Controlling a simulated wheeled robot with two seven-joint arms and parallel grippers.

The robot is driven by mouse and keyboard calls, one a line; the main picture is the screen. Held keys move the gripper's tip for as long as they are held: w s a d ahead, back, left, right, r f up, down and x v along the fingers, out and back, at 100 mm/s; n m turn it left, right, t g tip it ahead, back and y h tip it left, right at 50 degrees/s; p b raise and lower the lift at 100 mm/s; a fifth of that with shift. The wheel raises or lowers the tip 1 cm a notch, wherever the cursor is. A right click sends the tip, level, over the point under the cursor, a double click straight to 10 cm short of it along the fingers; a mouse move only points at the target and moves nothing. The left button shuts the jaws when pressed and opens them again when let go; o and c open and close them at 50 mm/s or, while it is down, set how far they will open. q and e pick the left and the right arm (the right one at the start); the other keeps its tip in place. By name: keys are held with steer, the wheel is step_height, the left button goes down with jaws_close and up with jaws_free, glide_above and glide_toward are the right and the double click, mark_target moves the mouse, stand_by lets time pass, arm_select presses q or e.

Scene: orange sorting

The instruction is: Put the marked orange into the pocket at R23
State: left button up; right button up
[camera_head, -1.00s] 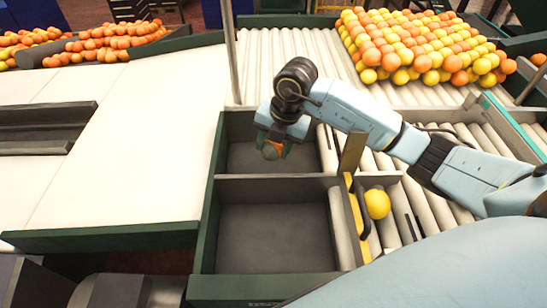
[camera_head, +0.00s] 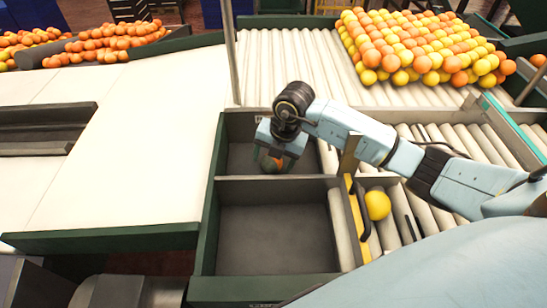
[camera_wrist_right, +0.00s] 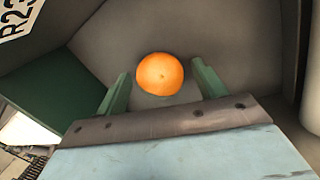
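The orange (camera_wrist_right: 160,74) lies in the far grey pocket (camera_head: 240,157), and a small dark spot shows on it. In the wrist view a label reading R23 (camera_wrist_right: 14,20) is on the pocket's edge at upper left. My right gripper (camera_head: 273,166) is down inside this pocket. In the wrist view its green fingers (camera_wrist_right: 162,88) stand apart, one on each side of the orange, with a gap visible on both sides. In the head view the orange (camera_head: 271,163) is mostly hidden by the gripper. My left gripper is not in view.
An empty near pocket (camera_head: 275,235) lies beyond a divider (camera_head: 265,178). A yellow fruit (camera_head: 377,205) sits on the rollers to the right. A big pile of oranges and yellow fruit (camera_head: 420,45) is at the back right. A white surface (camera_head: 130,140) lies left.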

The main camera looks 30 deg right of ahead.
steer(key=v, duration=1.2)
steer(key=shift+r, duration=0.15)
